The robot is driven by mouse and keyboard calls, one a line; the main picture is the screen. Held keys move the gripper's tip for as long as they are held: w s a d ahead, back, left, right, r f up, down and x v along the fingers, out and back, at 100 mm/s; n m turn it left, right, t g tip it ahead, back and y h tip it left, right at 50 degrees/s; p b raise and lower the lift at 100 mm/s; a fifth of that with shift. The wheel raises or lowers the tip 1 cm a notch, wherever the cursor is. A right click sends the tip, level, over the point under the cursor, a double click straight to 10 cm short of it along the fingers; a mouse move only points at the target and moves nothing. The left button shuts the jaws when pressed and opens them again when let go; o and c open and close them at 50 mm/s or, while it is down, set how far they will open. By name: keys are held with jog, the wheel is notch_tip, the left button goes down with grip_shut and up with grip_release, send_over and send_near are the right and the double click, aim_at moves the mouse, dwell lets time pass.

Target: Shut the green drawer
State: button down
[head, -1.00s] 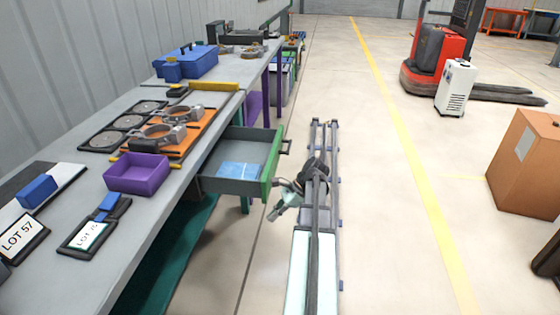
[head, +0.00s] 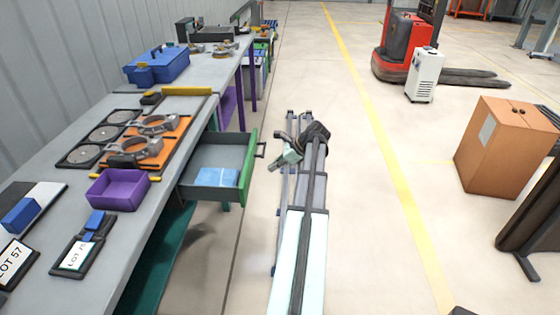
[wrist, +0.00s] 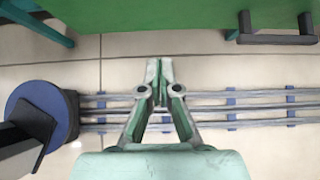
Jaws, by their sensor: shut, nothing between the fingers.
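The green drawer (head: 245,172) sticks out from the right side of the workbench, open. It has a green front, grey inner walls, a dark handle (head: 262,150) and a light blue item (head: 216,177) lying inside. My gripper (head: 271,168) is to the right of the drawer front, over the rail, with a small gap apparent between them. In the wrist view the green drawer front (wrist: 150,17) spans the top, with the handle (wrist: 276,38) at upper right. My gripper (wrist: 155,62) is shut and empty, its fingertips just short of the green edge in the picture.
A cardboard box (head: 505,150) stands at right. The floor between is clear.

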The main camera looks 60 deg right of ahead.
aim_at(250, 175)
jog(key=shift+w+a+f+p, duration=0.1)
jog(key=shift+w+a+f, duration=0.4)
jog(key=shift+w, duration=0.5)
jog(key=shift+w+a+f+p, duration=0.15)
jog(key=shift+w+a+f, duration=0.35)
jog(key=shift+w, duration=0.45)
jog(key=shift+w+a+f+p, duration=0.1)
jog(key=shift+w+a+f, duration=0.25)
jog(key=shift+w+a, duration=0.45)
jog(key=shift+w+d, duration=0.2)
